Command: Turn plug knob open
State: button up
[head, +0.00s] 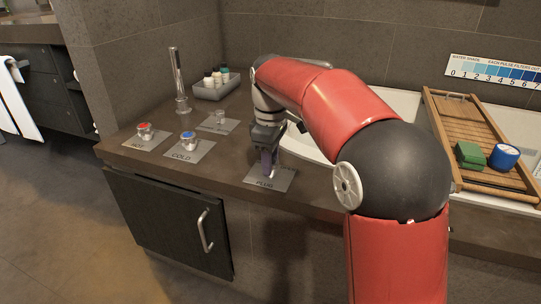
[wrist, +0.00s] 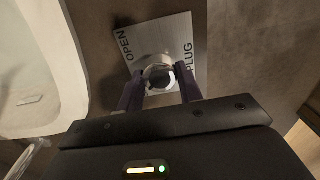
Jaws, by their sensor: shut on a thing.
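The plug knob (wrist: 158,74) is a round metal knob on a square metal plate (wrist: 182,33) marked OPEN and PLUG. In the head view the plate (head: 283,180) lies on the brown counter beside the tub, and the knob is hidden behind my gripper. My gripper (head: 268,170) points down over the plate. In the wrist view its two dark purple fingers (wrist: 160,92) are on either side of the knob and shut on it. Where the knob points cannot be told clearly.
The red-topped HOT knob (head: 145,131) and blue-topped COLD knob (head: 188,140) stand to the left. A glass tube (head: 178,80) and a bottle tray (head: 217,88) are behind. A wooden rack (head: 460,125) with a green block (head: 470,155) and blue roll (head: 504,156) spans the tub.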

jog(key=m+p, duration=0.3)
jog(key=shift+r, duration=0.2)
jog(key=m+p, duration=0.3)
jog(key=m, duration=0.1)
jog(key=shift+m, duration=0.4)
jog(key=m+p, duration=0.2)
jog(key=m, duration=0.1)
jog(key=shift+f, duration=0.1)
jog(key=shift+f+m+p, duration=0.1)
jog(key=shift+m+p, duration=0.7)
jog(key=shift+m, duration=1.1)
jog(key=o, duration=1)
